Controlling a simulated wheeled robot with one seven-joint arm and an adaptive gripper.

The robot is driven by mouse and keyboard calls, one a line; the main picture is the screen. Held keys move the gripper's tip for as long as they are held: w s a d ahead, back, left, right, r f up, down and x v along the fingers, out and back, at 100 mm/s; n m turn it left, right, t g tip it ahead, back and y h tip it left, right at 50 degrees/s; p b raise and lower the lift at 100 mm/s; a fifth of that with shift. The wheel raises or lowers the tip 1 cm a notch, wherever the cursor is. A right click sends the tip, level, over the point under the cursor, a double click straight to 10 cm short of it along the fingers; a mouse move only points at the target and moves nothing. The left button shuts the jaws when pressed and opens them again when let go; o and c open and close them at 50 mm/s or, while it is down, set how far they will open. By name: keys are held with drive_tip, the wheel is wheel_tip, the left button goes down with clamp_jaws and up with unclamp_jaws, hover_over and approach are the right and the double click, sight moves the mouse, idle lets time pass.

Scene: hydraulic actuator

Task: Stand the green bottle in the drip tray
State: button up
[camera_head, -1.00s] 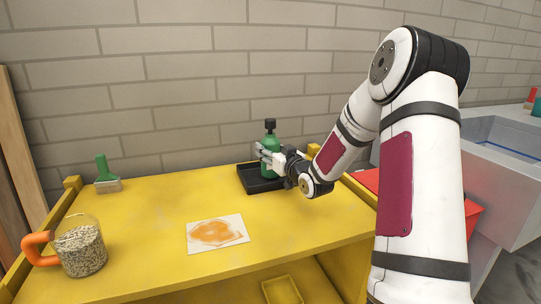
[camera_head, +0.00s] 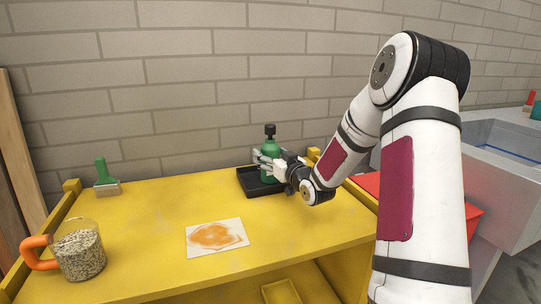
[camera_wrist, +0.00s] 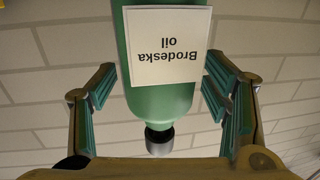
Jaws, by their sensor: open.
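The green bottle (camera_head: 270,145) with a black cap stands upright in the black drip tray (camera_head: 252,186) at the back of the yellow bench. In the wrist view the bottle (camera_wrist: 160,100) appears upside down, with a white label reading "Brodeska oil". My gripper (camera_head: 262,161) is at the bottle from the right in the head view. Its fingers are open, one on each side of the bottle, with gaps visible in the wrist view (camera_wrist: 163,92). The bottle's base is partly hidden by my gripper and the tray rim.
A green-handled brush (camera_head: 106,180) stands at the back left. A glass jug of grain (camera_head: 80,255) with an orange handle is at the front left. A stained sheet (camera_head: 217,236) lies mid-bench. Red surface (camera_head: 368,184) and grey sink (camera_head: 500,165) are at the right.

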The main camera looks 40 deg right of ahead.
drive_tip(key=s, duration=0.3)
drive_tip(key=s+a+p, duration=0.1)
drive_tip(key=s, duration=0.7)
drive_tip(key=shift+s+a+p, duration=0.15)
drive_tip(key=shift+a+p, duration=0.05)
drive_tip(key=shift+p, duration=0.1)
drive_tip(key=a+n+g, duration=0.1)
drive_tip(key=a+g, duration=0.3)
drive_tip(key=a, duration=0.1)
drive_tip(key=shift+a+f, duration=0.1)
drive_tip(key=shift+a, duration=0.1)
drive_tip(key=s+a+r+g, duration=0.1)
drive_tip(key=s+a+g, duration=0.3)
drive_tip(key=s+a, duration=0.3)
drive_tip(key=s+a+r+g+y, duration=0.1)
drive_tip(key=s+a+g, duration=0.4)
drive_tip(key=s, duration=1.3)
drive_tip(key=s+a+r+g+y, duration=0.1)
drive_tip(key=s+a+g, duration=0.3)
drive_tip(key=s+a, duration=0.5)
drive_tip(key=s+r, duration=0.1)
drive_tip(key=s, duration=0.3)
drive_tip(key=shift+a, duration=0.25)
drive_tip(key=shift+w, duration=0.1)
wheel_tip(320, 180, up, 26)
drive_tip(key=t+p, duration=0.3)
drive_tip(key=p, duration=2.1)
drive_tip(key=shift+d+r+p, duration=0.15)
drive_tip(key=shift+d+p, duration=0.05)
drive_tip(key=shift+p, duration=0.15)
